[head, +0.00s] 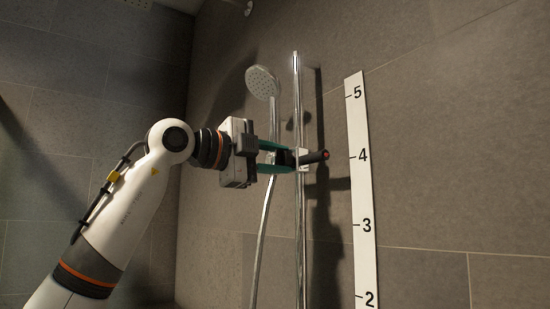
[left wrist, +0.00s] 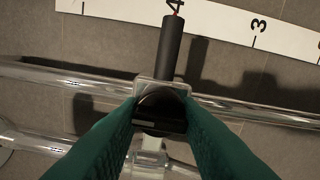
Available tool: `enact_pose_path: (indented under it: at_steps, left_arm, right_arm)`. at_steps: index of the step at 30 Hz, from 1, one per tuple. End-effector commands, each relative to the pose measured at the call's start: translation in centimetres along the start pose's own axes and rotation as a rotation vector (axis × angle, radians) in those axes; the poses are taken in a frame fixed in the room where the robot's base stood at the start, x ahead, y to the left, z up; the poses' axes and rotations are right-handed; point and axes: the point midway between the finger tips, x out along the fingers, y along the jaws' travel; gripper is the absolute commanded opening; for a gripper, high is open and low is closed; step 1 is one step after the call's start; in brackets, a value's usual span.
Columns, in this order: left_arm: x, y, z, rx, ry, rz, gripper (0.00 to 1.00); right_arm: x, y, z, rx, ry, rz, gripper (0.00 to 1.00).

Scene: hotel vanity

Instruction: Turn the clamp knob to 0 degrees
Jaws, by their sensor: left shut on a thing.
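The clamp knob is a dark piece at the slide clamp (head: 304,156) on the chrome rail (head: 298,220). My left gripper (head: 284,158) reaches it from the left with teal fingers and is shut on the knob. In the left wrist view the teal fingers (left wrist: 160,125) press on both sides of the dark knob (left wrist: 160,107). A black handle with a red tip (head: 318,156) sticks out from the clamp to the right; it also shows in the left wrist view (left wrist: 171,48). The knob's angle is hard to read. My right gripper is not in view.
A white numbered scale strip (head: 361,190) is on the tiled wall right of the rail, with the handle near its 4. A shower head (head: 262,82) and its hose (head: 266,210) hang just left of the rail, close to my left fingers. The wall at right is bare.

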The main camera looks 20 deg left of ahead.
Motion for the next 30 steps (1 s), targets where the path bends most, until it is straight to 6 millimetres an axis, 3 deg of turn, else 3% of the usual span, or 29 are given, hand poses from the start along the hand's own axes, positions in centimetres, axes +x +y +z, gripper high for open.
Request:
enact_pose_path:
  at_steps: [18,19,22,30]
  left_arm:
    - [-0.18,0.39,0.1,-0.038,-0.001,0.01,0.07]
    - [-0.18,0.38,0.1,-0.037,-0.001,0.01,0.35]
    - [-0.16,0.33,0.09,-0.037,-0.001,0.008,0.52]
    - [-0.11,0.15,0.03,-0.037,0.0,0.004,0.52]
  right_arm:
    - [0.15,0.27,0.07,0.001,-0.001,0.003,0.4]
    - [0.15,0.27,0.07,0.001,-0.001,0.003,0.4]
    - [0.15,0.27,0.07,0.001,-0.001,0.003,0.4]
    - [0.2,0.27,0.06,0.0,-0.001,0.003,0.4]
